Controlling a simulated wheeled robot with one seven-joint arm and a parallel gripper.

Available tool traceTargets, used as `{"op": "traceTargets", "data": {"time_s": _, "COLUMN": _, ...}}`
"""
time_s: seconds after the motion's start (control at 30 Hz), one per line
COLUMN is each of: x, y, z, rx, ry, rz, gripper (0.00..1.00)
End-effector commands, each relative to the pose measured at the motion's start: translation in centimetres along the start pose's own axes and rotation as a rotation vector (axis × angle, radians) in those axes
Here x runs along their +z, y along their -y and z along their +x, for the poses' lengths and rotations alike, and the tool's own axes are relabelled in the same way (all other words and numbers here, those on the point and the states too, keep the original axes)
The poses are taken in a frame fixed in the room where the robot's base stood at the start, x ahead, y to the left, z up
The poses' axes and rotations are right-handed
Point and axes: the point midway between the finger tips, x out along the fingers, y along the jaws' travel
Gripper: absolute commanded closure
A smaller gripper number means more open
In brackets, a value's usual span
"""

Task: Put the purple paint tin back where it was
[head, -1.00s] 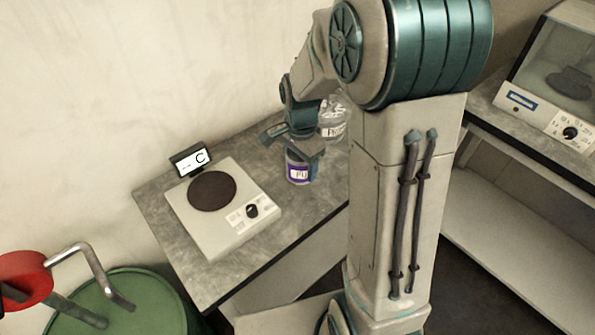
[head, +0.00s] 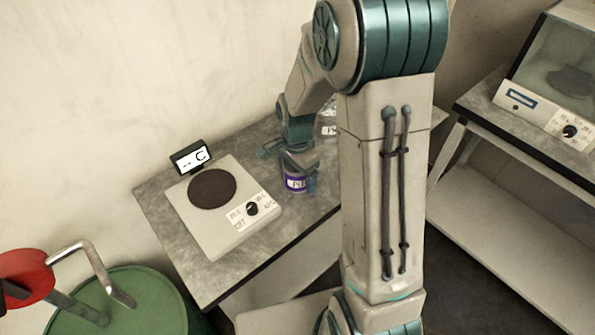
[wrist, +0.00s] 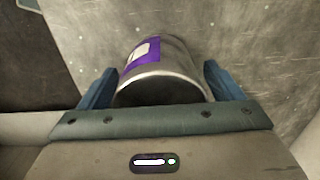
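The purple paint tin (head: 295,183) is a metal can with a purple and white label. It is at the right part of the grey bench, to the right of the hot plate. My gripper (head: 298,166) points down over it, with one finger on each side. In the wrist view the tin (wrist: 160,75) sits between the two blue fingers (wrist: 158,90), which appear to press on its sides. Whether its base touches the bench top is hard to tell.
The hot plate (head: 232,222) with a dark disc and display (head: 190,157) stands left on the bench (head: 165,215). A clear labelled container (head: 327,128) is behind, partly hidden by my arm. A green drum (head: 135,305) is front left. A second bench (head: 480,115) carries a glass-fronted machine (head: 555,75).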

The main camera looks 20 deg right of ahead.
Motion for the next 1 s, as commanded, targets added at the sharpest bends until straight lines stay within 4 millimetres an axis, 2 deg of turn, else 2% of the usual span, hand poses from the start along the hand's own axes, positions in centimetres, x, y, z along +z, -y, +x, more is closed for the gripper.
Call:
{"op": "traceTargets", "data": {"time_s": 0.27, "x": 0.0, "y": 0.0, "z": -0.1, "rx": 0.0, "ry": 0.0, "rz": 0.0, "gripper": 0.14}}
{"op": "traceTargets", "data": {"time_s": 0.4, "x": 0.0, "y": 0.1, "z": -1.0, "rx": -0.002, "ry": -0.002, "rz": 0.0, "gripper": 0.14}}
{"op": "traceTargets", "data": {"time_s": 0.57, "x": 0.0, "y": 0.1, "z": -3.9, "rx": -0.005, "ry": -0.002, "rz": -0.001, "gripper": 0.14}}
{"op": "traceTargets", "data": {"time_s": 0.8, "x": 0.0, "y": 0.1, "z": -9.1, "rx": -0.004, "ry": -0.002, "rz": -0.002, "gripper": 0.14}}
{"op": "traceTargets", "data": {"time_s": 1.0, "x": 0.0, "y": 0.0, "z": -11.7, "rx": -0.002, "ry": -0.001, "rz": -0.001, "gripper": 0.14}}
